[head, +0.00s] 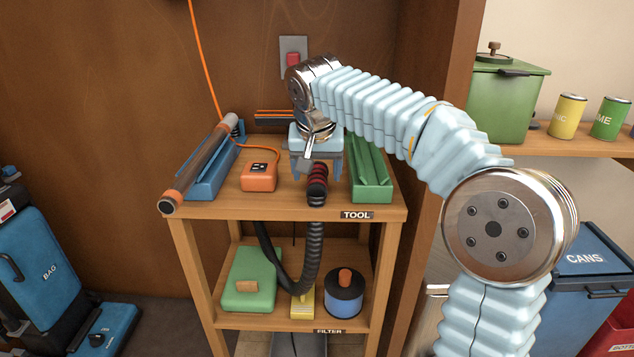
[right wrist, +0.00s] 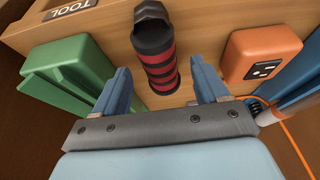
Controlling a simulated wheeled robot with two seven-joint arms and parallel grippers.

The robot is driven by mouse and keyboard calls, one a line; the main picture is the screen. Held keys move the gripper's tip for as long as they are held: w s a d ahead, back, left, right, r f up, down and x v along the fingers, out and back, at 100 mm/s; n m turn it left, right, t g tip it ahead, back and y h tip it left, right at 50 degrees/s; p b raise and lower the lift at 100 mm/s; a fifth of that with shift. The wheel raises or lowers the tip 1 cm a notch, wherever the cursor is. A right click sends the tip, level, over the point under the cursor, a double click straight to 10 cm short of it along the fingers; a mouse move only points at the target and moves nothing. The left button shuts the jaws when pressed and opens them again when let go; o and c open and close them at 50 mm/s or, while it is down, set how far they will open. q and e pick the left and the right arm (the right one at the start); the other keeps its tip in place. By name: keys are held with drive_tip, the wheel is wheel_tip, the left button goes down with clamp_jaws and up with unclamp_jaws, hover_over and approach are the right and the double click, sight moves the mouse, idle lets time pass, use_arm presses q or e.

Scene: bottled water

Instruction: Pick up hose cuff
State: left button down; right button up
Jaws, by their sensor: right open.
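The hose cuff (head: 318,180), black with red bands, lies at the front edge of the tool shelf, at the upper end of a black ribbed hose (head: 315,245) that hangs down in a loop. My right gripper (head: 315,163) is above the shelf top behind the cuff, pointing down, open and empty. In the right wrist view the cuff (right wrist: 158,65) lies ahead, between the lines of the two blue fingers (right wrist: 162,88), apart from both. Whether the fingers are level with it cannot be told. My left gripper is not in view.
On the shelf top (head: 270,205), a green tray (head: 372,190) stands right of the cuff. An orange socket box (head: 259,177) and a blue tray with a grey tube (head: 200,165) are left. The lower shelf holds a green case (head: 250,280) and a blue-black canister (head: 344,293).

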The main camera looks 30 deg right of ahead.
drive_tip(key=x, duration=0.2)
drive_tip(key=shift+w+f, duration=0.1)
drive_tip(key=shift+f, duration=0.25)
drive_tip(key=c, duration=1.2)
drive_tip(key=shift+o, duration=0.2)
drive_tip(key=shift+r, duration=0.1)
